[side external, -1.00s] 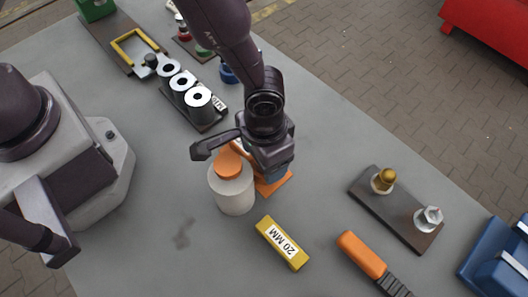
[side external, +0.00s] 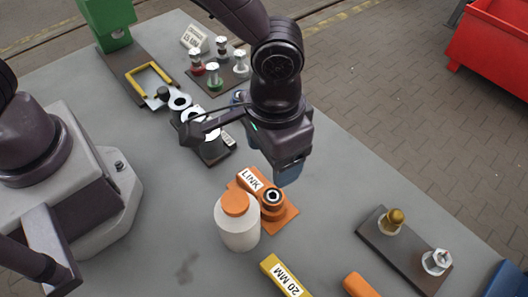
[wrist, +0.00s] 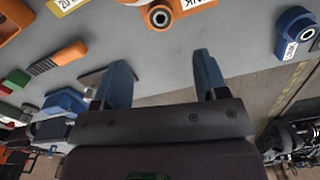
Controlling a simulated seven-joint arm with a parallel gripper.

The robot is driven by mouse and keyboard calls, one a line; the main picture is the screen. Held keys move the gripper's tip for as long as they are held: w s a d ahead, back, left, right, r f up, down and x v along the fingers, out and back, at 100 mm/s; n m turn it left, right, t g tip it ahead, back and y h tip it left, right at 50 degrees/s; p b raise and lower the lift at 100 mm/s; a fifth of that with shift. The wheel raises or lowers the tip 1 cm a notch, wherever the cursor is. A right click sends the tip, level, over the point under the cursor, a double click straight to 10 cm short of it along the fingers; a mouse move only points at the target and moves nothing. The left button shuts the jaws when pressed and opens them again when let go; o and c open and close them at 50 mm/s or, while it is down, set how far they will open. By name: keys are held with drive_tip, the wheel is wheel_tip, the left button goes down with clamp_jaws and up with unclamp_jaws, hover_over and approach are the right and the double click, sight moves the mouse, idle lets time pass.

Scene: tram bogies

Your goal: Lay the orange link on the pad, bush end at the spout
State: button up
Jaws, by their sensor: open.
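The orange link (side external: 250,181), with a white LINK label, lies beside a white bottle with an orange cap (side external: 238,222). Its dark-ringed bush end (side external: 272,196) points right, over a flat orange plate (side external: 287,219) that may be the pad. No spout can be made out for sure. My gripper (side external: 290,174) is above and behind the link, apart from it. In the wrist view its blue fingers (wrist: 163,70) are spread, with nothing between them.
A yellow 20 MM block (side external: 285,275) and an orange-handled tool (side external: 360,286) lie in front. A dark plate with brass and steel fittings (side external: 405,240) is at right. A blue bushed part (wrist: 295,32) lies behind my gripper. Bare table lies between link and fittings.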

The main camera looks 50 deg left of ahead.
drive_tip(key=shift+r, duration=0.25)
drive_tip(key=s+a+r+n+t+h, duration=0.15)
drive_tip(key=a+r+t, duration=0.25)
drive_tip(key=a+r, duration=1.35)
drive_tip(key=s+a+r+t+y, duration=0.1)
drive_tip(key=s+a, duration=0.6)
drive_tip(key=shift+a+n+t, duration=0.2)
drive_tip(key=shift+n+t, duration=0.1)
drive_tip(key=shift+n, duration=0.05)
drive_tip(key=shift+r+y, duration=0.1)
drive_tip(key=shift+y, duration=0.15)
drive_tip(key=shift+c, duration=0.5)
